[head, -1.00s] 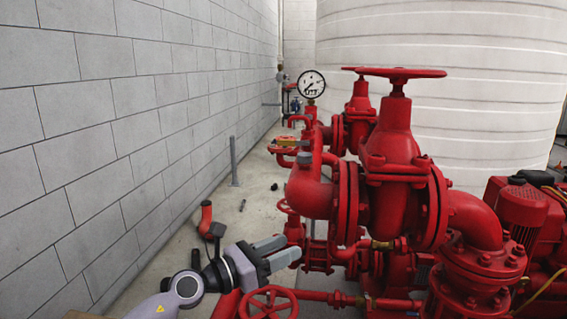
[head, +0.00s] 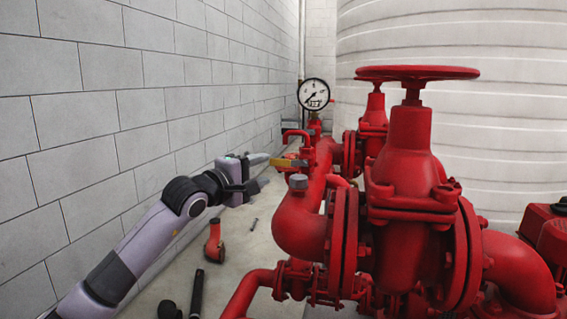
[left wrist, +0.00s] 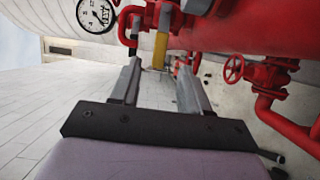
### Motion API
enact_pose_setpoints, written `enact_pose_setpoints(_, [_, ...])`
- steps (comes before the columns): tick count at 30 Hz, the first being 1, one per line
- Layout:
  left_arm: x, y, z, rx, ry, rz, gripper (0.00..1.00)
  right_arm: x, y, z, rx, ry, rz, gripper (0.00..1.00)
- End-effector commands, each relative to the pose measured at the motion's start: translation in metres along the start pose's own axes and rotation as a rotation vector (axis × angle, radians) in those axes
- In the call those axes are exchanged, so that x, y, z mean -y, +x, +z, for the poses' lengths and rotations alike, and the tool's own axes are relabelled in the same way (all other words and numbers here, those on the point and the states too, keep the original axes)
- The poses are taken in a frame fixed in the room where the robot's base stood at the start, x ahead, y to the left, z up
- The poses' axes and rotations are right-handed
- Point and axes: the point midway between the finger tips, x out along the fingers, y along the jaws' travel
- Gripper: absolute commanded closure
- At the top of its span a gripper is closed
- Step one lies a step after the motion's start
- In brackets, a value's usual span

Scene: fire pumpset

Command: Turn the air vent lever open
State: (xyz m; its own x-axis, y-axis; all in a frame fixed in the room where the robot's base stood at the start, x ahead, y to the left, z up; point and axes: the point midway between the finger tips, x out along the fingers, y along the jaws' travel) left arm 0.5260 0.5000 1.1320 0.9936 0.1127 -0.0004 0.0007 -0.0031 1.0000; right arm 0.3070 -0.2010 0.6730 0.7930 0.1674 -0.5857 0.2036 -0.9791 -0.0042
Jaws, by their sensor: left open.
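The air vent lever looks like a short yellow-orange bar (head: 288,162) on the red pipework below the pressure gauge. It also shows in the left wrist view (left wrist: 160,48), ahead of the fingertips and in line with the gap between them. My left gripper (head: 262,161) is open and reaches in from the left at the lever's height, its fingertips close to the lever's left end. In the left wrist view my left gripper (left wrist: 157,74) has nothing gripped. I cannot tell whether the fingers touch the lever. My right gripper is out of view.
A pressure gauge (head: 313,94) stands just behind the lever. A large red valve with a handwheel (head: 416,73) stands to the right. A grey block wall (head: 90,130) runs along the left.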

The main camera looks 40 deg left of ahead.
Motion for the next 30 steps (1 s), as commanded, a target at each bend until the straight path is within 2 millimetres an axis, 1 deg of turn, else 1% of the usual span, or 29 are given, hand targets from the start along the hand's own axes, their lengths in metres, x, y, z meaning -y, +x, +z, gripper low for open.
enact_pose_setpoints(5, [-0.003, 0.018, 0.0, 0.0, -0.005, 0.001, 0.54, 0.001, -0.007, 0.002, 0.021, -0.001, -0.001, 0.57])
enact_pose_setpoints(12, [-0.003, 0.047, 0.0, 0.001, -0.005, 0.001, 0.54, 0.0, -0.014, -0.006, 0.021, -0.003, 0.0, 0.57])
enact_pose_setpoints(16, [-0.001, 0.059, 0.0, 0.001, -0.007, 0.0, 0.54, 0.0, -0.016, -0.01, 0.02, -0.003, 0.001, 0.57])
enact_pose_setpoints(21, [0.0, 0.067, 0.001, 0.002, -0.003, 0.0, 0.54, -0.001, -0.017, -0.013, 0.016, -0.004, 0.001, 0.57])
enact_pose_setpoints(29, [0.001, 0.068, 0.001, 0.002, -0.003, -0.001, 0.54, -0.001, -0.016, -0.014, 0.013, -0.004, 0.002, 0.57])
enact_pose_setpoints(30, [0.001, 0.068, 0.001, 0.002, -0.003, -0.001, 0.57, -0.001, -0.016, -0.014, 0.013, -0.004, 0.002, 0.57])
